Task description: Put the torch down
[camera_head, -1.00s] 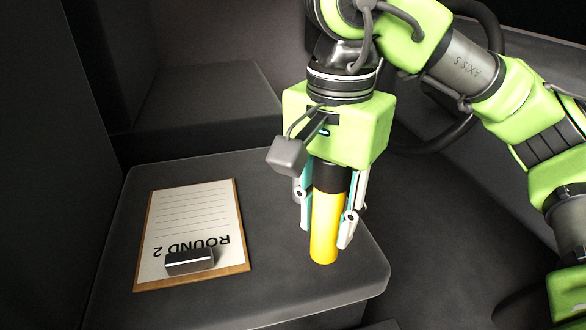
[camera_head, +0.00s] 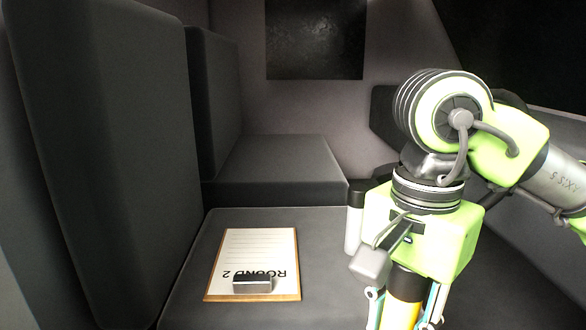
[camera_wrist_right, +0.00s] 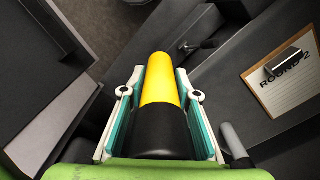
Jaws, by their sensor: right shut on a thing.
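The torch (camera_head: 402,312) is a cylinder with a yellow body and a black end. My right gripper (camera_head: 400,322) is shut around it and points down at the lower right of the head view, whose bottom edge cuts off the torch's lower part. In the right wrist view the torch (camera_wrist_right: 162,88) lies between the two fingers of my right gripper (camera_wrist_right: 160,85), black part nearer me, yellow end pointing away. Whether its far end touches anything is hidden. My left gripper is not in view.
A clipboard (camera_head: 256,243) marked "ROUND 2" lies on the dark grey seat (camera_head: 215,238). It also shows in the wrist view (camera_wrist_right: 280,87). A white cylinder with a dark top (camera_head: 353,230) stands behind my right gripper.

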